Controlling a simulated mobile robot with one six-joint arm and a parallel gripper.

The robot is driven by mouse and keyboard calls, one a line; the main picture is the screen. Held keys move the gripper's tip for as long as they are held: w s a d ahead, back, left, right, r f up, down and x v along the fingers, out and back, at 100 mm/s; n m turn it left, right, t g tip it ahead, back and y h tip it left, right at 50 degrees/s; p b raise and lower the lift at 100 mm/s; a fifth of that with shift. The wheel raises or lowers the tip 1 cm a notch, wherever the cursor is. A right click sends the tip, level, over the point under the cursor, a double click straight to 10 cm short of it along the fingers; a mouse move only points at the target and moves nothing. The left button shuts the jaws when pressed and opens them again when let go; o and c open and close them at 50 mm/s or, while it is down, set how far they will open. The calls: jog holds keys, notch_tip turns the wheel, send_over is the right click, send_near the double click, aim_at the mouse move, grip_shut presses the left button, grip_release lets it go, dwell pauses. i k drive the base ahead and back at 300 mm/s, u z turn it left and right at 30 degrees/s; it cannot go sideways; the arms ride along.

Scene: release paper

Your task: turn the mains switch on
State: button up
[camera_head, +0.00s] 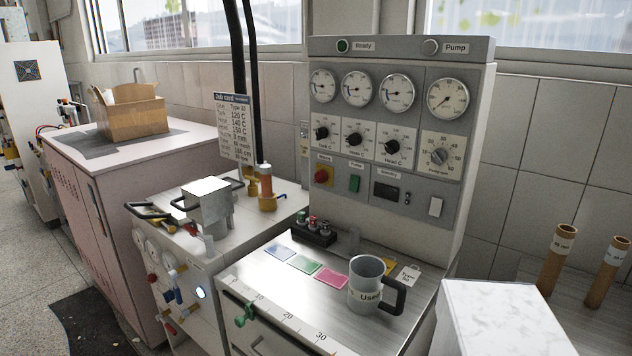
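The mains switch (322,176) is a red rotary knob on a yellow plate at the lower left of the grey control panel (408,205). A small label sits above it, too small to read surely. The knob's exact angle is too small to tell. A green switch (354,183) sits just to its right. At the panel's top, the Ready lamp (343,46) is green and the Pump lamp (431,47) is grey; I cannot tell whether the Ready lamp is lit. My gripper is not in view.
Below the panel, a metal worktop (290,288) holds a grey mug (366,280), coloured cards (306,263) and a small black block with buttons (313,233). A white-topped box (505,310) stands front right. The space directly before the knob looks clear.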

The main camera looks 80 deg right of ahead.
aim_at(321, 176)
jog(key=z, duration=0.05)
jog(key=i, duration=0.9)
jog(key=u, duration=0.05)
